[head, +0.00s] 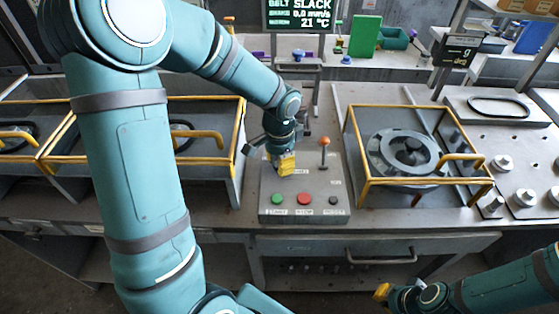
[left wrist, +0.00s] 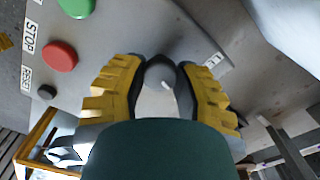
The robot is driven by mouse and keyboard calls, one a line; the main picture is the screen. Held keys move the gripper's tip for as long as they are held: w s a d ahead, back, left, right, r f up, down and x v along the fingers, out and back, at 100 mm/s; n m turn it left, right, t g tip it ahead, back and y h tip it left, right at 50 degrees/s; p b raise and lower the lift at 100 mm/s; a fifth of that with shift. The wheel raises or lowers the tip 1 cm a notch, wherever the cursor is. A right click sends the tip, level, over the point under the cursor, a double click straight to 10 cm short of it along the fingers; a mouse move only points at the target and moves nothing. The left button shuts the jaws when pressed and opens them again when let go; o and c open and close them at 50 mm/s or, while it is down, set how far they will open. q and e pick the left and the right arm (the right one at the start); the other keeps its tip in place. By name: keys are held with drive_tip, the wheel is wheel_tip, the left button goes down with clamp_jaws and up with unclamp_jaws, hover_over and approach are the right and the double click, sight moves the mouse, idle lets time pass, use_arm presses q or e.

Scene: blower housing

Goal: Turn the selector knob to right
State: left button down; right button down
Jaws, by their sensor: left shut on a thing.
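The selector knob (left wrist: 158,72) is dark grey with a small white mark, and shows in the left wrist view between the yellow fingertips of my left gripper (left wrist: 162,80). The fingers press on it from both sides. In the head view my left gripper (head: 283,163) is over the upper left of the grey control panel (head: 305,190) and hides the knob. The white mark lies toward the lower right of the knob in the left wrist view. My right gripper (head: 382,291) is at the bottom right of the head view, away from the panel; its finger gap is unclear.
The panel also carries a green button (head: 277,199), a red button (head: 304,199), a small dark button (head: 333,200) and an orange-tipped lever (head: 324,142). A yellow-framed guard (head: 360,150) around a blower housing (head: 405,152) stands to the right. A display (head: 299,17) hangs behind.

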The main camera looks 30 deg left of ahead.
idle(0.3)
use_arm(q)
drive_tip(key=c, duration=0.6)
unclamp_jaws()
wheel_tip(320, 180, up, 12)
idle(0.3)
